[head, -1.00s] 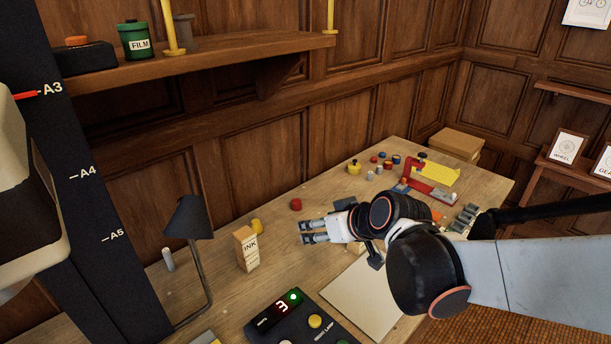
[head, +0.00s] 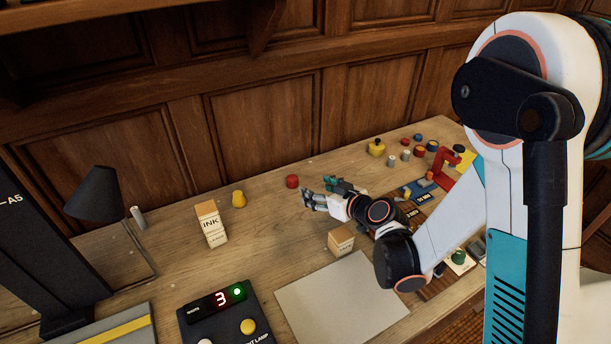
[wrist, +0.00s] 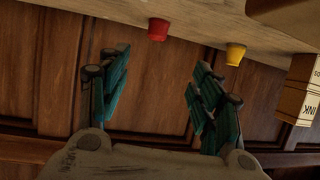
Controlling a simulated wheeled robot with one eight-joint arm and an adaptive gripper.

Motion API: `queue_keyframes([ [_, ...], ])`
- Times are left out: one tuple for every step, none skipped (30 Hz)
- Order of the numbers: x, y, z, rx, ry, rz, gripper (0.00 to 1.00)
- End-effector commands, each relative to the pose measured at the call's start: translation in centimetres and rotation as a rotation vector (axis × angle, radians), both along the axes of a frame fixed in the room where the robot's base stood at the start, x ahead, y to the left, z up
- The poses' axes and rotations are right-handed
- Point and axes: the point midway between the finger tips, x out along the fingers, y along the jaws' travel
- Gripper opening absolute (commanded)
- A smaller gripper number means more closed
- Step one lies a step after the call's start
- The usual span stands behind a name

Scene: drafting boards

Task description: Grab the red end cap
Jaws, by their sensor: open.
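The red end cap (head: 292,181) is a small red cylinder standing on the wooden desk near its back edge, left of my gripper in the head view. My gripper (head: 318,192) is open and empty, a short way to the right of the cap and apart from it. In the wrist view, where the desk shows at the top, the red end cap (wrist: 158,29) lies beyond the gap between the spread fingers of my gripper (wrist: 162,62). Nothing is between the fingers.
A yellow piece (head: 239,199) and an ink box (head: 211,225) stand left of the cap. A small box (head: 341,240) and a pale sheet (head: 342,300) lie in front. A red stand (head: 447,170) and several small parts are at right. The desk around the cap is clear.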

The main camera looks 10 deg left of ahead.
Motion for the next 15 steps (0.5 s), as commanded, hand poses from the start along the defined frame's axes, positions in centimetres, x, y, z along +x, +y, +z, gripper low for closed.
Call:
queue_keyframes([
  [0.0,0.2,-0.3,0.001,-0.004,0.003,0.59],
  [0.0,0.2,-0.4,0.002,-0.006,0.004,0.59],
  [0.1,0.3,-0.5,0.004,-0.007,0.005,0.59],
  [0.1,0.4,-0.6,0.004,-0.008,0.007,0.59],
  [0.2,0.6,-0.6,0.004,-0.008,0.007,0.59],
  [0.5,0.8,-0.7,0.004,-0.009,0.008,0.59],
  [0.7,1.0,-0.8,0.003,-0.009,0.008,0.59],
  [0.9,1.3,-1.0,0.003,-0.009,0.008,0.59],
  [1.3,1.7,-1.1,0.004,-0.009,0.009,0.59],
  [1.6,2.0,-1.3,0.004,-0.009,0.009,0.59],
  [1.9,2.3,-1.5,0.004,-0.008,0.009,0.59],
  [2.4,2.8,-1.9,0.005,-0.009,0.008,0.59],
  [2.9,3.2,-2.2,0.004,-0.009,0.008,0.59],
  [3.3,3.5,-2.5,0.003,-0.009,0.008,0.59],
  [3.7,4.0,-2.8,0.004,-0.009,0.009,0.59],
])
